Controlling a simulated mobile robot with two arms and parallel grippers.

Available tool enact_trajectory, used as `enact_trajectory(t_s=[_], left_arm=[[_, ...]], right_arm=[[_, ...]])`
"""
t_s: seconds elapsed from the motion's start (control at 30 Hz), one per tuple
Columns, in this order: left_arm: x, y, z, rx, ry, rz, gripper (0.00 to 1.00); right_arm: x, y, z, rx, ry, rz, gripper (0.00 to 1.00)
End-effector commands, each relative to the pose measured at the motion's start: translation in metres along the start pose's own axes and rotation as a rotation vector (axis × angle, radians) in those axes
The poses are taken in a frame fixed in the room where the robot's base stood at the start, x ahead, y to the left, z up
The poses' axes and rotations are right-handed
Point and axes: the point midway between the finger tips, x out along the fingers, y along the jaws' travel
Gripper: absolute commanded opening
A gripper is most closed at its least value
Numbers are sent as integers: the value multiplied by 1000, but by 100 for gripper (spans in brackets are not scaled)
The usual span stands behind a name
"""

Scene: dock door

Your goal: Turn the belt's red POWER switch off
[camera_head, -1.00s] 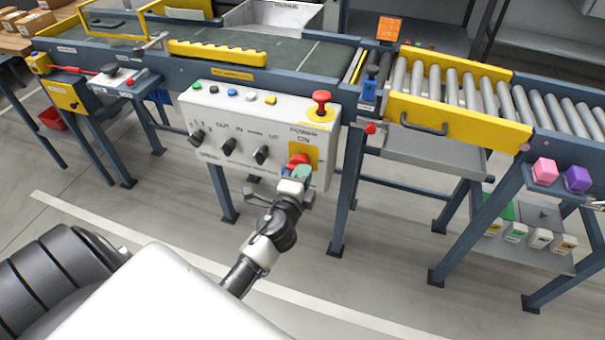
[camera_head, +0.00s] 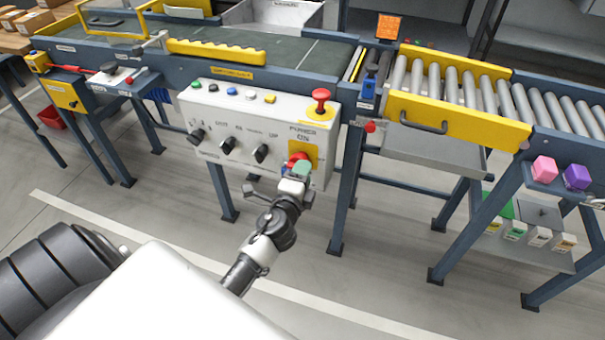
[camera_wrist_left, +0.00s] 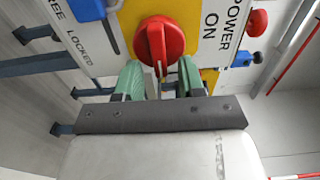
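The red POWER switch (camera_head: 299,158) is a round knob with a raised grip on a yellow plate, low at the right of the white control panel (camera_head: 225,125). The left wrist view shows the red knob (camera_wrist_left: 160,42) close up, with "POWER" and "ON" printed beside it. My left gripper (camera_head: 297,171) is at the knob. In the wrist view its two green fingers (camera_wrist_left: 160,78) are apart, with the knob's lower part in line with the gap between them. I cannot tell whether they touch it. My right gripper is not in view.
A red mushroom button (camera_head: 321,100) stands above the switch on the same panel. Black selector knobs (camera_head: 229,145) sit to its left. Blue frame legs (camera_head: 347,190) stand just right of the panel. The floor in front is clear.

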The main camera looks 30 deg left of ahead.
Motion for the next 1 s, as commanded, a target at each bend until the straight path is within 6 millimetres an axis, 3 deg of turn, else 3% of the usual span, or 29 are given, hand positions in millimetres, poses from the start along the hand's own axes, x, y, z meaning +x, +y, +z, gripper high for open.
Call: enact_trajectory(t_s=[0.2,0.4,0.7,1.0], left_arm=[[-6,0,0,-2,0,0,39],[-39,2,0,-4,0,3,39],[-94,3,0,-3,-1,2,39],[-108,0,0,0,0,0,39]], right_arm=[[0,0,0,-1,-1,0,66],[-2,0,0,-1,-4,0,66],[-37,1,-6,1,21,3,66],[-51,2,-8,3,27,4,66]])
